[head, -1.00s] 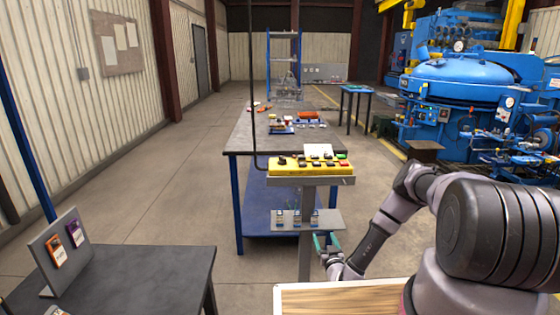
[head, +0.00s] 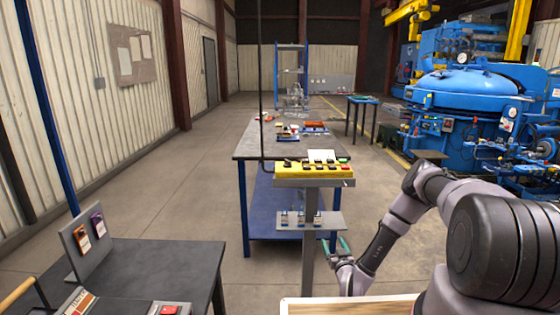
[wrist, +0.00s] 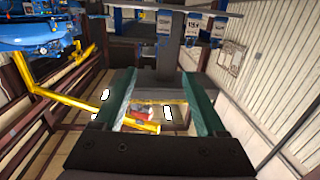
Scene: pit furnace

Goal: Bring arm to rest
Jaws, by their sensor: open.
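My gripper (head: 337,246) is low in front of the yellow control box stand in the head view, with its green fingers beside the post. My arm reaches to it from the lower right with a bent elbow. In the wrist view my gripper (wrist: 165,98) has its two green fingers apart with nothing between them. The grey shelf with small tagged items (head: 309,220) is close to the fingers, and its underside shows in the wrist view (wrist: 185,11). I cannot tell the exact gap between the fingers and the shelf.
The yellow control box (head: 314,170) stands on a post (head: 308,262). Behind it is a long workbench (head: 254,152). A dark table (head: 190,262) is at lower left. A wooden top (head: 345,305) is below my arm. The blue furnace (head: 470,90) is at right. Open floor (head: 150,190) lies left.

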